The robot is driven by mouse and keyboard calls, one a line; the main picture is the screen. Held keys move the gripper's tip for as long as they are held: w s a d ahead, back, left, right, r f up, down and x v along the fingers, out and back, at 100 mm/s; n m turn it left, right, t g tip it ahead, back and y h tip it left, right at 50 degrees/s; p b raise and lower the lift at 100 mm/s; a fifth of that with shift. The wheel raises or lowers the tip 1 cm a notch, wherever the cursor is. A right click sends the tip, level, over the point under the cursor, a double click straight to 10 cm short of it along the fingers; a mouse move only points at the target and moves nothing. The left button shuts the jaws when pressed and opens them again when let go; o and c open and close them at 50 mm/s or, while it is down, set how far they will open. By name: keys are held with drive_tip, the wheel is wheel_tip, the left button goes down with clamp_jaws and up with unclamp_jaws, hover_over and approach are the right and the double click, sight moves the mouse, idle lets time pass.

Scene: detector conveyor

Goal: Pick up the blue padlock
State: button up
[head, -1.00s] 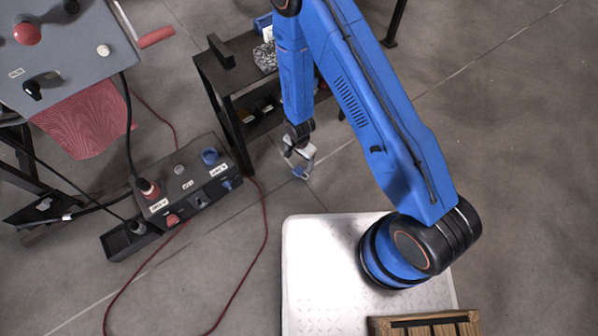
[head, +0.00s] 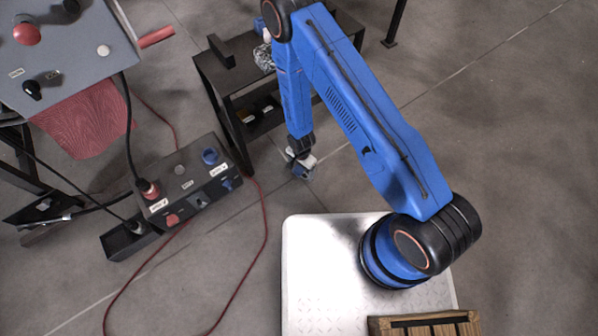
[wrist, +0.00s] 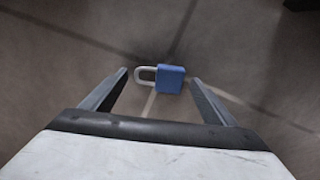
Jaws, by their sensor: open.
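The blue padlock (wrist: 171,79) shows in the wrist view with its grey shackle pointing left. It lies in line with the gap between the two fingertips of my gripper (wrist: 158,76), nearer the right one. The fingers are apart, with no visible contact on the padlock. In the head view my gripper (head: 301,168) hangs low over the floor, in front of the dark table. A small bluish patch shows at the fingers there, but I cannot tell whether it is the padlock.
A dark table (head: 217,75) with a lower shelf stands behind my gripper. To the left are a control box (head: 187,183) with plugs and knobs, a red cable (head: 265,225) on the floor and a grey panel (head: 62,55). Floor right of my arm is clear.

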sight(301, 172)
drive_tip(key=shift+f, duration=0.25)
drive_tip(key=c, duration=1.1)
wheel_tip(301, 172, up, 10)
